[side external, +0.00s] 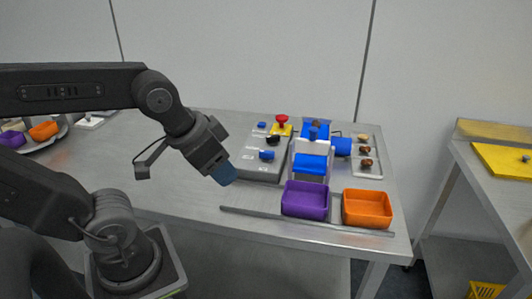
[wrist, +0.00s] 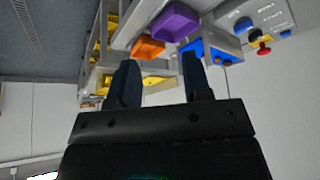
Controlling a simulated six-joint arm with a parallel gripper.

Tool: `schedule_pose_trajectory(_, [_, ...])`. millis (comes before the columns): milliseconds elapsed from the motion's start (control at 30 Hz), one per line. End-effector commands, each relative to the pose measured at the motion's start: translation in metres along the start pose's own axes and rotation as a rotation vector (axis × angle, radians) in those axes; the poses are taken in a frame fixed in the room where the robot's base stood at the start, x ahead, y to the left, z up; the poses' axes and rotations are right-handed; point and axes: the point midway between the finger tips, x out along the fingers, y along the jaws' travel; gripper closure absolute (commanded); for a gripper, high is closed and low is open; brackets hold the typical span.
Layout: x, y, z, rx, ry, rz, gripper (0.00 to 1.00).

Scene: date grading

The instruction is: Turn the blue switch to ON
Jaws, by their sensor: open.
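A grey control box (side external: 250,172) stands on the steel table. On it are a larger blue knob (side external: 267,155) near the front and a small blue control (side external: 262,125) at the back; I cannot tell which is the switch, nor read its setting. A black knob (side external: 273,139) sits between them. The box shows at the upper right of the wrist view, with a blue knob (wrist: 243,25) and another blue control (wrist: 285,33). My gripper (side external: 227,174) is left of the box in the side view, above the table. Its fingers (wrist: 157,65) are apart and empty.
A red button (side external: 282,119) on a yellow base stands at the back of the box. A blue and white device (side external: 311,163) is to its right. A purple bin (side external: 305,200), an orange bin (side external: 367,209) and a metal rail (side external: 260,214) lie in front. The table left of the box is mostly clear.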

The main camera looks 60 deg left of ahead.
Motion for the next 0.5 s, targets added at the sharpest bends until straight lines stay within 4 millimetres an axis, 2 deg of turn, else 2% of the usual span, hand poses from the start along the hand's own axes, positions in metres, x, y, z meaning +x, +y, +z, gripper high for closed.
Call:
schedule_pose_trajectory(133, [0.000, -0.008, -0.021, 0.052, -0.039, -0.014, 0.55])
schedule_pose_trajectory(267, [0.005, -0.027, -0.062, 0.163, -0.114, -0.029, 0.55])
schedule_pose_trajectory(500, [0.038, -0.086, -0.137, 0.406, -0.277, 0.001, 0.55])
